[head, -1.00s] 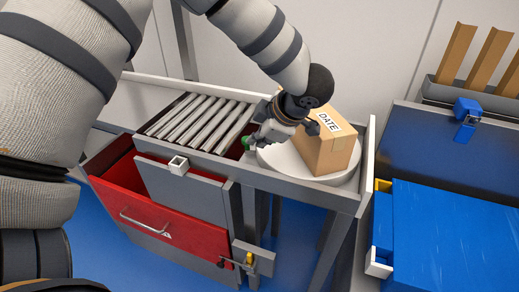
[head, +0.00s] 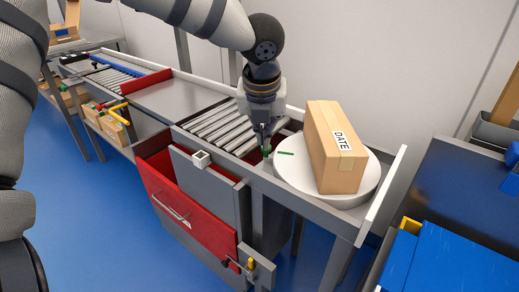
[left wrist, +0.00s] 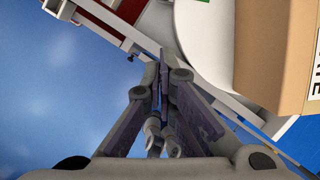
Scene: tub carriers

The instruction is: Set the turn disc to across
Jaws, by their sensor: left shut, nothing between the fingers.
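The turn disc (head: 292,180) is a round white plate at the right end of the conveyor frame. A short green mark (head: 285,153) lies on it near its far left side. A cardboard box (head: 330,155) with a DATE label stands on the disc. My left gripper (head: 266,152) points down at the disc's left edge, shut and empty, with a bit of green by its fingertips. Whether it touches the disc I cannot tell. In the left wrist view the shut fingers (left wrist: 160,75) are beside the disc (left wrist: 205,45) and box (left wrist: 270,60). My right gripper is out of view.
Metal rollers (head: 222,125) lie left of the disc. A red drawer (head: 185,215) stands open below. A raised white rail (head: 385,200) bounds the disc's right side. A blue tub (head: 435,262) is at the lower right. Blue floor is free in front.

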